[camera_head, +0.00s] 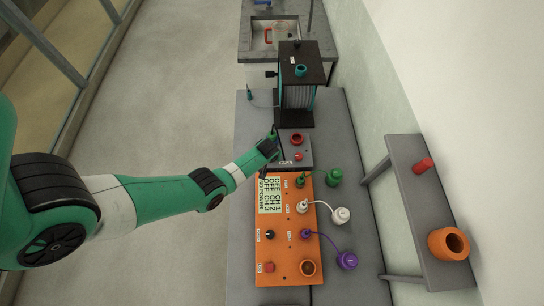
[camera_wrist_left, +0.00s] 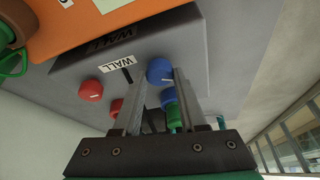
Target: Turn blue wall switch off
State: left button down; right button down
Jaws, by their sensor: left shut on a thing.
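The grey wall box (camera_wrist_left: 215,65) carries a "WALL" label and fills the upper part of the left wrist view. Its round blue switch (camera_wrist_left: 160,70) has a white mark and sits between the two fingertips. My left gripper (camera_wrist_left: 159,82) is shut on this blue switch. A red switch (camera_wrist_left: 90,91) is on the same face, to the left. In the head view my left gripper (camera_head: 270,145) is at the left side of the wall box (camera_head: 305,150), and the blue switch cannot be made out there. My right gripper is not in view.
A red socket (camera_wrist_left: 116,106) and a blue socket (camera_wrist_left: 169,96) with a green plug (camera_wrist_left: 174,117) are close to the fingers. The orange panel (camera_head: 292,240) with a "NO POWER" display (camera_head: 270,194) lies in front.

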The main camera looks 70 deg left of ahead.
pick_arm(q)
jog(key=n+g, duration=0.1)
jog(key=n, duration=0.1)
jog(key=shift+w+d+n, duration=0.1)
jog(key=shift+n, duration=0.2)
jog(key=shift+f+n+g+y, duration=0.1)
jog(key=shift+n+g+y, duration=0.35)
jog(key=shift+n, duration=1.15)
jog(key=shift+c, duration=2.3)
grip_release()
